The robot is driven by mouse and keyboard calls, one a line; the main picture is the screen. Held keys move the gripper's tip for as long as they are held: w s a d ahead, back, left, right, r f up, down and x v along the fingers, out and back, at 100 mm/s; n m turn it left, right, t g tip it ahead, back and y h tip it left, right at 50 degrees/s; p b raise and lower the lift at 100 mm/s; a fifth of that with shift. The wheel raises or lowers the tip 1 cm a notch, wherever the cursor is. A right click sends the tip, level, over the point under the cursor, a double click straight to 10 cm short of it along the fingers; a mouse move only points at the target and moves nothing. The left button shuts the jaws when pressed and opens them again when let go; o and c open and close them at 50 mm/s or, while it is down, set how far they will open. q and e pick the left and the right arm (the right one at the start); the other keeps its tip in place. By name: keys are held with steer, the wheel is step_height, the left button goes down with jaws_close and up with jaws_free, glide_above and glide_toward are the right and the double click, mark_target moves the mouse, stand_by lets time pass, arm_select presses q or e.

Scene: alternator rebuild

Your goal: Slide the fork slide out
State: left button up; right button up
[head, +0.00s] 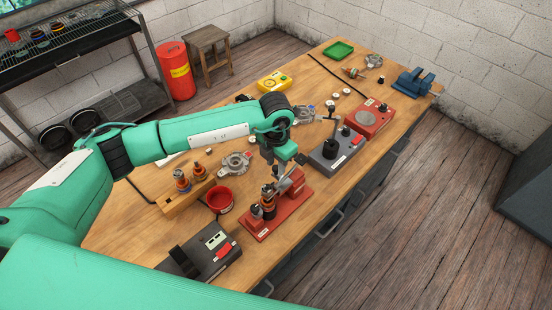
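A red fixture (277,219) stands on the workbench at the centre front. It holds an upright dark and copper cylindrical part (268,203), with a grey arm or slide piece (287,183) reaching up to the right. I cannot tell for sure which piece is the fork slide. My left arm comes in from the left, and my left gripper (292,161) points down just above the upper right of this fixture. Its fingers are small and partly hidden, so I cannot tell whether they touch the piece or are open. My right gripper is not in view.
A red bowl (220,200), a wooden block with cylindrical parts (187,193) and a dark device (205,255) lie left of the fixture. A grey press (335,150), a red box (370,118) and a blue vise (413,82) stand to the right. The bench's front right edge is close.

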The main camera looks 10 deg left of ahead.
arm_select(q)
steer(key=shift+f, duration=0.25)
jaws_close()
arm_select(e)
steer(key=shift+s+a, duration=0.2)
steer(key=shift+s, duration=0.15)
